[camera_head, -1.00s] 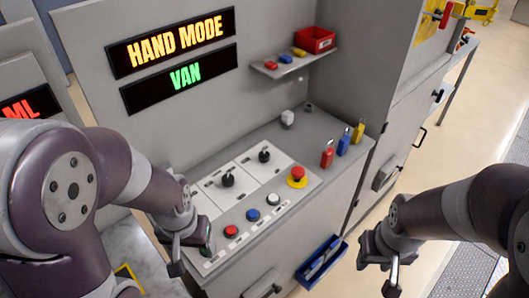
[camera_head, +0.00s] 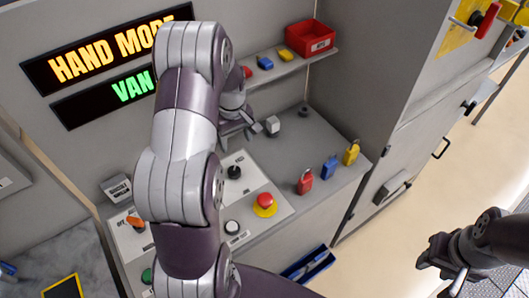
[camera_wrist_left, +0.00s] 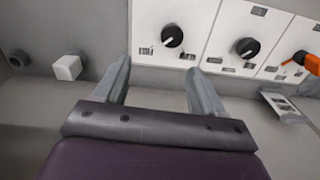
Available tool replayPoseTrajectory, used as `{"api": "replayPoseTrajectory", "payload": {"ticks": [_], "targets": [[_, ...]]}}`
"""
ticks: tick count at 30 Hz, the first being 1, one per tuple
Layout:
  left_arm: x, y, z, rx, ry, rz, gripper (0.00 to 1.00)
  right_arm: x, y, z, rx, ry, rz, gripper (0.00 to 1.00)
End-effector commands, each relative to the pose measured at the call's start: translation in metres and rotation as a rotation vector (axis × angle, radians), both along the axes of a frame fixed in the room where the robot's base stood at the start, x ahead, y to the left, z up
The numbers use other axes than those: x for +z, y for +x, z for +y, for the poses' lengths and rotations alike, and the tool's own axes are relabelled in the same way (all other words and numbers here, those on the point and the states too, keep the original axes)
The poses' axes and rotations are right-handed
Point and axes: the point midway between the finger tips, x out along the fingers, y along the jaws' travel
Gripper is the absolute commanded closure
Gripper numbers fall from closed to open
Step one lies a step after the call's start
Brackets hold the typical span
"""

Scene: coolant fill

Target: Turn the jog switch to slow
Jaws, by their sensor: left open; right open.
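Two black rotary knobs sit on white panel plates. The nearer knob (camera_wrist_left: 172,36) lies just beyond the fingertips in the left wrist view, and it shows in the head view (camera_head: 234,172). The other knob (camera_wrist_left: 245,47) is hidden behind my left arm in the head view. Their labels are too small to read, so I cannot tell which is the jog switch. My left gripper (camera_head: 238,130) is open and empty above the panel's back edge, its fingers (camera_wrist_left: 158,68) pointing toward the nearer knob without touching it. My right gripper (camera_head: 442,275) is open, off to the right over the floor.
An orange switch (camera_head: 135,222) stands left on the panel. A white cube (camera_head: 272,125) is close beside my left gripper. A red-topped button (camera_head: 264,201) and red, blue and yellow padlocks (camera_head: 329,167) stand right. The shelf (camera_head: 300,62) holds a red bin (camera_head: 311,38).

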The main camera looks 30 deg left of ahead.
Motion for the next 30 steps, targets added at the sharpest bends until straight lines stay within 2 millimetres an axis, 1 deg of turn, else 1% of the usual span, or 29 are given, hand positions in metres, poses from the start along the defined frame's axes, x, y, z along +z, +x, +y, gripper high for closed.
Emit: {"api": "replayPoseTrajectory", "payload": {"ticks": [2,5,8,15,19,21,24,30], "targets": [[-0.001,-0.003,-0.001,0.033,-0.004,0.010,0.31,0.001,0.000,0.000,0.000,0.000,0.000,0.57],[-0.009,-0.003,-0.001,0.048,-0.004,0.011,0.31,0.004,0.000,0.000,0.000,0.000,0.000,0.57],[-0.028,-0.004,-0.002,0.047,-0.007,0.014,0.31,0.011,0.000,0.000,0.000,0.000,0.000,0.57],[-0.089,-0.005,-0.001,0.044,-0.006,0.013,0.31,0.029,0.000,0.000,0.000,0.000,0.000,0.57],[-0.112,-0.005,-0.001,0.044,-0.004,0.012,0.31,0.034,0.000,0.000,0.000,0.000,0.000,0.57],[-0.119,-0.005,-0.001,0.044,-0.004,0.010,0.31,0.035,0.000,0.000,0.000,0.000,0.000,0.57],[-0.125,-0.004,-0.001,0.043,-0.004,0.009,0.31,0.035,0.000,0.000,0.000,0.000,0.000,0.57],[-0.127,-0.004,-0.001,0.043,-0.003,0.007,0.31,0.035,0.000,0.000,0.000,0.000,0.000,0.57]]}}
